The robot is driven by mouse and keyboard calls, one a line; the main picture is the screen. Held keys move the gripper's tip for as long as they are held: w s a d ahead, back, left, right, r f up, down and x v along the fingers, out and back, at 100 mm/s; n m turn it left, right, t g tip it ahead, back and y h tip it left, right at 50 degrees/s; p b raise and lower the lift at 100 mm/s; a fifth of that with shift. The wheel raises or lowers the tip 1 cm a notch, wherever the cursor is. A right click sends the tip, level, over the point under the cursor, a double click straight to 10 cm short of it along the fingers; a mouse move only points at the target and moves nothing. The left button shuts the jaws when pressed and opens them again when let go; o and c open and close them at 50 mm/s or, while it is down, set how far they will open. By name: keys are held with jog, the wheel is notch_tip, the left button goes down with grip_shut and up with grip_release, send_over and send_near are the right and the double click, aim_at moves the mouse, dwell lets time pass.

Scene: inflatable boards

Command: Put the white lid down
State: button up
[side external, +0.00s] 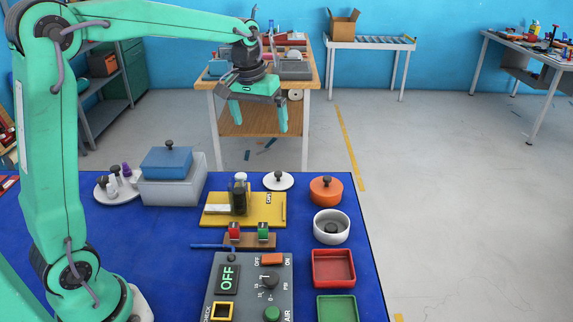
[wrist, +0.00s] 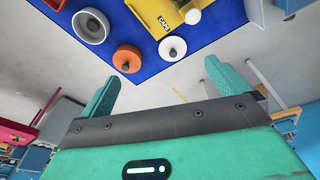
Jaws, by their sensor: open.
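The white lid (side external: 270,181), a round disc with a dark knob, lies flat on the blue table near its far edge, knob up. It also shows in the wrist view (wrist: 165,43), beside the orange lidded jar. My gripper (side external: 259,118) is raised above and beyond the far edge of the table, away from the lid. Its two green fingers are spread wide with nothing between them, as the wrist view also shows (wrist: 160,75).
The orange jar (side external: 327,193) stands right of the lid, with a white round pot (side external: 331,238) nearer. A yellow board (side external: 212,210) with bottles lies left of the lid. A blue-topped box (side external: 165,165) stands farther left. A control panel (side external: 240,308) and trays are in front.

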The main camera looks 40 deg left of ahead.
jog(key=s+d+m+t, duration=0.1)
jog(key=s+d+m, duration=0.1)
jog(key=s, duration=1)
jog(key=s+d+m+t, duration=0.2)
jog(key=s+d, duration=0.1)
jog(key=s, duration=0.9)
jog(key=shift+d+f+t, duration=0.3)
jog(key=shift+d, duration=0.1)
